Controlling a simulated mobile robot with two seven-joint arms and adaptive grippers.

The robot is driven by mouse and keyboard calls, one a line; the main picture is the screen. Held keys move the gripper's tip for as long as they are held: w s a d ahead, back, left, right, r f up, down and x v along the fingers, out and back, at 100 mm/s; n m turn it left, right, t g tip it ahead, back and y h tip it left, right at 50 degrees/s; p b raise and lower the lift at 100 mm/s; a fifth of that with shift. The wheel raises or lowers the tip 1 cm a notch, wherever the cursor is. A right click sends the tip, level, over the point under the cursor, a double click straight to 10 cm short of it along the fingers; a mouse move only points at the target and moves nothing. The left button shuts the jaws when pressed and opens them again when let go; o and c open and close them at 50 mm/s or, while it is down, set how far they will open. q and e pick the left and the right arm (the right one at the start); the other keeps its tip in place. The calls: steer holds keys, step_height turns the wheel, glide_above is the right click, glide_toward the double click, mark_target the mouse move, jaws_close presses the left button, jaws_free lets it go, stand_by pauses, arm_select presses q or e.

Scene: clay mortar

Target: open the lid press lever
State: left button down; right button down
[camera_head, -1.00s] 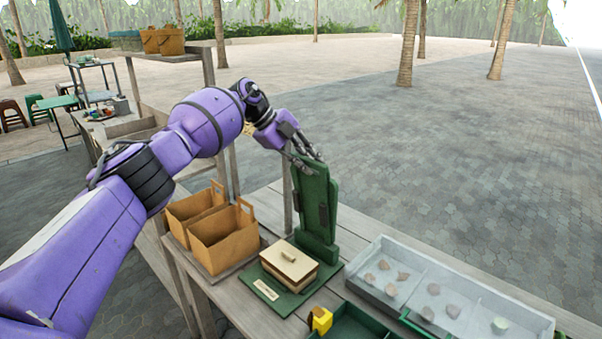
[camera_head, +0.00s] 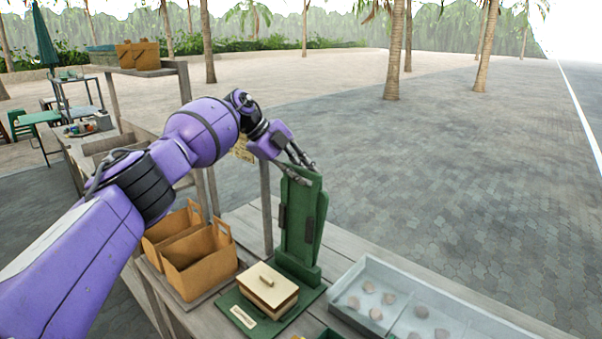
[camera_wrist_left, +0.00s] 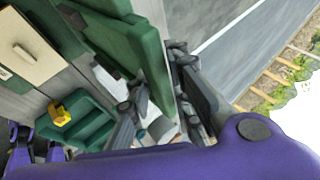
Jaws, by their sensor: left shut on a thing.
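The green lid press stands on the wooden table. Its tall lever panel (camera_head: 303,222) rises upright from the back of a green base plate (camera_head: 233,318). A cream box with a lid and small handle (camera_head: 268,290) sits on that plate, apart from the raised panel. My left gripper (camera_head: 302,176) is at the panel's top end, shut on it. In the left wrist view the fingers (camera_wrist_left: 160,100) lie on either side of the green panel (camera_wrist_left: 150,50). The fingertips' exact contact is partly hidden.
Brown carriers (camera_head: 198,262) stand left of the press. A pale divided tray (camera_head: 440,300) with several clay lumps lies at right. In the left wrist view, a yellow object (camera_wrist_left: 61,115) sits at a green tray (camera_wrist_left: 90,128). The air behind the panel is open.

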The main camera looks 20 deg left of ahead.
arm_select(q)
steer(key=c, duration=1.8)
jaws_free()
steer(key=shift+d+r, duration=0.15)
steer(key=shift+o, duration=0.2)
steer(key=v, duration=1.2)
arm_select(e)
steer(key=shift+w+r, duration=0.1)
steer(key=shift+w, duration=0.15)
steer(key=shift+a, duration=0.15)
